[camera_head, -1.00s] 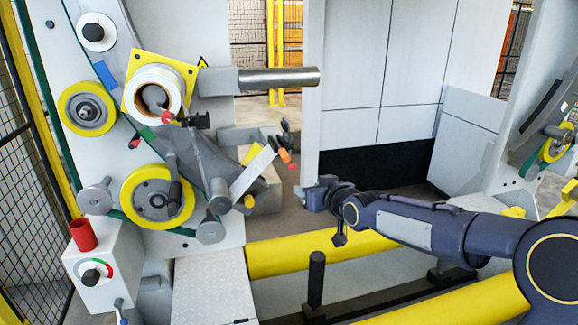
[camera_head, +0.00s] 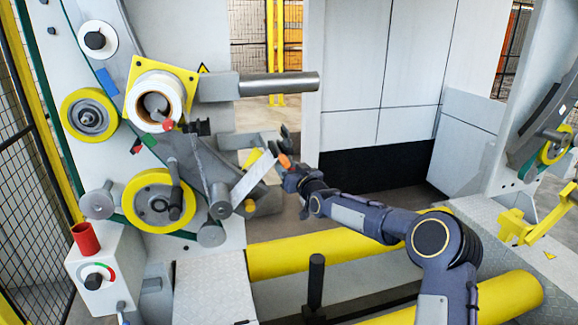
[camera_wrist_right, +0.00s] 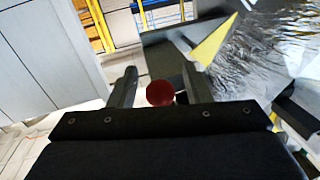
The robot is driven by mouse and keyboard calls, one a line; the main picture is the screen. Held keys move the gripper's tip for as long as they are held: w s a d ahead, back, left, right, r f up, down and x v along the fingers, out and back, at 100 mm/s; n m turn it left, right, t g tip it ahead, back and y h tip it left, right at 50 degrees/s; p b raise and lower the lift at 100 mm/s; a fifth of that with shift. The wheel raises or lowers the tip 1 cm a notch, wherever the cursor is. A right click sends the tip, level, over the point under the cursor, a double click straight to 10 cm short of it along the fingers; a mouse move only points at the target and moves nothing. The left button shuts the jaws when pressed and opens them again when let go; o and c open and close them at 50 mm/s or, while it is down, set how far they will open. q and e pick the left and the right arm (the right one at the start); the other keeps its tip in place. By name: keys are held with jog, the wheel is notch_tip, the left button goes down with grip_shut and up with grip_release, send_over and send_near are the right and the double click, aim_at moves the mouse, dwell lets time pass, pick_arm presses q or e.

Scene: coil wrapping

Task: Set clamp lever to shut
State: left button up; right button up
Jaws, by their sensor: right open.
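My right gripper (camera_head: 287,173) is at the middle of the head view, its arm reaching in from the right. It is beside an orange-tipped handle (camera_head: 284,161) at the machine's right side. In the right wrist view the open fingers (camera_wrist_right: 158,88) stand on either side of a round red knob (camera_wrist_right: 160,93), which looks like the lever's end seen head-on. A gap shows on its left; whether either finger touches it is unclear. The lever's shaft is mostly hidden. My left gripper is not in view.
A pale strip (camera_head: 247,180) and a grey roller (camera_head: 221,200) are just left of the gripper. A metal mandrel (camera_head: 280,83) juts out above. A yellow tube (camera_head: 290,258) runs below. A film roll (camera_head: 155,98) with a red knob (camera_head: 169,125) is upper left.

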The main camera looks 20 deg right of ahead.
jog(key=shift+w, duration=0.15)
jog(key=shift+c, duration=0.5)
grip_shut()
